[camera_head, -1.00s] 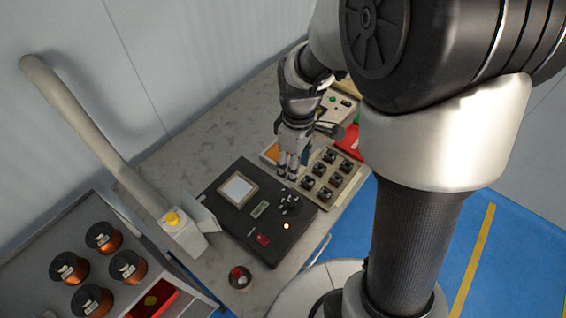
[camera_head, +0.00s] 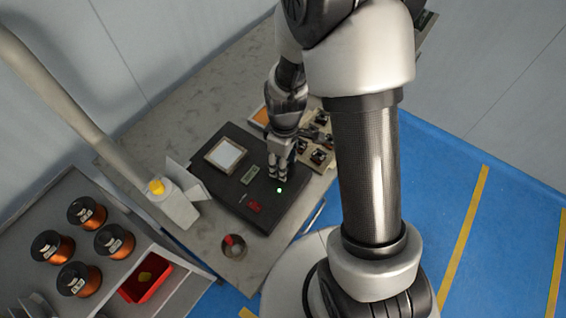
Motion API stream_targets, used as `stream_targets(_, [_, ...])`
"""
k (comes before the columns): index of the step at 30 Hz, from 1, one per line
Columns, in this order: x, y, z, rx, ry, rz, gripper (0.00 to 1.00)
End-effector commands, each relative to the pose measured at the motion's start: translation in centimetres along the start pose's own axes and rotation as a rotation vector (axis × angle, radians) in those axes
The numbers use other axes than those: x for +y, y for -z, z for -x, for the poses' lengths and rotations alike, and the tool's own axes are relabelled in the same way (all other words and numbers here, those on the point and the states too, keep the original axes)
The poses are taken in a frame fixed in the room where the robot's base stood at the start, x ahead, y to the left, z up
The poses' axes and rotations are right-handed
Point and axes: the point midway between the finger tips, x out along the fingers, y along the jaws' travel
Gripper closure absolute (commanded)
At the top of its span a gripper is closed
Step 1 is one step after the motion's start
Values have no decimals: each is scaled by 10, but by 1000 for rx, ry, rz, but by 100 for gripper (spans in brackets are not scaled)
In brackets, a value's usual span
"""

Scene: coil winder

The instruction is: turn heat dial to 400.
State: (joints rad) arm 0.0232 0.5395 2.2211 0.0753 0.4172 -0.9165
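A black control unit (camera_head: 226,189) lies on the bench, with a pale square plate (camera_head: 226,155), a small display (camera_head: 250,174), a red switch (camera_head: 254,207) and a lit green lamp (camera_head: 279,190). My gripper (camera_head: 279,174) points down at the unit's right part, just above the lamp in the picture, where the small dark knobs are. The fingers cover the knobs, so I cannot make out the heat dial or its setting. Whether the fingers touch or grip a knob is too small to tell.
A tray of dark square parts (camera_head: 321,156) sits right of the unit, beside my gripper. Bare bench lies behind the unit.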

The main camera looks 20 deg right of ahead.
Motion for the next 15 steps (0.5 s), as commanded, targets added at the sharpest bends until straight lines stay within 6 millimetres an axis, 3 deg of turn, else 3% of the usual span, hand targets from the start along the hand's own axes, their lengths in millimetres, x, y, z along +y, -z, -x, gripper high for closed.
stream_targets(7, [0,0,0,0,-1,0,54])
stream_targets(15, [0,0,0,0,-1,0,72])
